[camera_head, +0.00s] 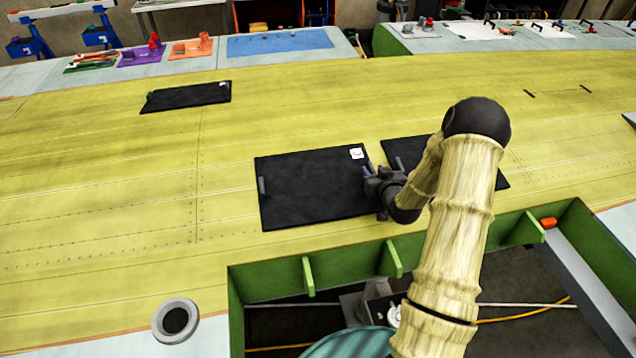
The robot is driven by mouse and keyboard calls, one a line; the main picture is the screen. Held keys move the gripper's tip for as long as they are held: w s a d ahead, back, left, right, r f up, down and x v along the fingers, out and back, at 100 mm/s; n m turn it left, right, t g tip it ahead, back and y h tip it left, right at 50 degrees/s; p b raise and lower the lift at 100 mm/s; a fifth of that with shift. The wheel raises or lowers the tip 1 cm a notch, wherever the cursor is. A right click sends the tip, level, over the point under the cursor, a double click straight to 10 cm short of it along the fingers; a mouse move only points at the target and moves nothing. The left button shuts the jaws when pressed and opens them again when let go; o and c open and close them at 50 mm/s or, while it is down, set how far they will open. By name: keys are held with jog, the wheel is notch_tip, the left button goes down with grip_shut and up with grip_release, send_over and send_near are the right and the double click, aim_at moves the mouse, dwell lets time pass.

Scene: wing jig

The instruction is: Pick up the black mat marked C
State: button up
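A black mat (305,195) lies flat on the yellow-green wing surface in the middle of the view. It has a small white label (357,153) at its far right corner, with a mark too small to read. A small grey handle-like piece (262,186) sits at its left edge. My gripper (373,180) is at this mat's right edge, overlapping it in the picture. Whether its fingers are open, shut or touching the mat is too small to tell. A second black mat (408,152) lies to the right, partly hidden by my arm. A third black mat (187,97) lies farther back left.
A green frame (330,275) with an opening stands at the near edge, below my arm. A grey ring-shaped piece (165,308) is near the bottom left. Tool mats, including a blue one (279,43), line the far edge. The wing surface left of the middle mat is clear.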

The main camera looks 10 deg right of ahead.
grip_shut()
jog(key=shift+r, duration=0.15)
jog(key=shift+r+b, duration=0.3)
jog(key=shift+r, duration=0.3)
notch_tip(320, 180, up, 27)
jog(key=b, duration=0.3)
jog(key=shift+f, duration=0.2)
